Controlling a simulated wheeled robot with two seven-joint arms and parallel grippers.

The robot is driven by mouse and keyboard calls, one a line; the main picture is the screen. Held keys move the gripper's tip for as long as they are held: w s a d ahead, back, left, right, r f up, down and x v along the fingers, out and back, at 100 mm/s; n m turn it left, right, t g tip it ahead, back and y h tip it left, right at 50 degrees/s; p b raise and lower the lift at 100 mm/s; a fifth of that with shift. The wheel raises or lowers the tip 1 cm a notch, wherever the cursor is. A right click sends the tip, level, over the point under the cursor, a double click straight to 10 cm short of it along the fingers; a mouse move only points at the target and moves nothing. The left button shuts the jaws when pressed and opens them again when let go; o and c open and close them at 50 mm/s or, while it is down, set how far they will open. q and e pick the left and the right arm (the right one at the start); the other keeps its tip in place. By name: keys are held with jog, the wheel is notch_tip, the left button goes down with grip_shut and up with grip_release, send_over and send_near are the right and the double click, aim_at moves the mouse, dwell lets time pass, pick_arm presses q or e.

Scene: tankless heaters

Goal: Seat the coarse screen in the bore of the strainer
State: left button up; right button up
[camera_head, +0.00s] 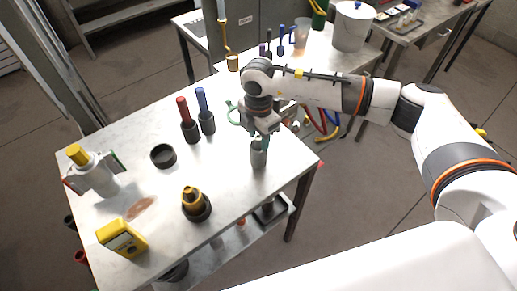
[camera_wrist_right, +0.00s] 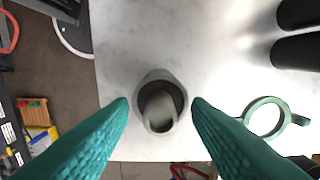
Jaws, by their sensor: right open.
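My right gripper (camera_head: 264,136) is open and points down over a grey upright cylinder (camera_head: 258,155) near the right edge of the table. In the right wrist view its teal fingertips (camera_wrist_right: 160,105) stand apart on either side of the cylinder, with gaps showing. There a lighter grey inner piece (camera_wrist_right: 159,107) sits tilted inside the dark mouth of the outer grey body (camera_wrist_right: 142,86). I cannot tell whether these are the coarse screen and its holder. A brass-coloured fitting (camera_head: 192,196) in a dark round base may be the strainer; its bore is not clear. My left gripper is out of view.
The table (camera_head: 130,125) also holds a dark ring (camera_head: 163,156), red (camera_head: 183,108) and blue (camera_head: 202,100) handled tools, a yellow meter (camera_head: 122,238) and a white yellow-capped container (camera_head: 92,172). A green ring tool (camera_wrist_right: 265,117) lies beside the gripper. The table's centre is mostly clear.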

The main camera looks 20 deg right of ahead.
jog(key=shift+f, duration=0.3)
grip_shut()
jog(key=shift+r, duration=0.15)
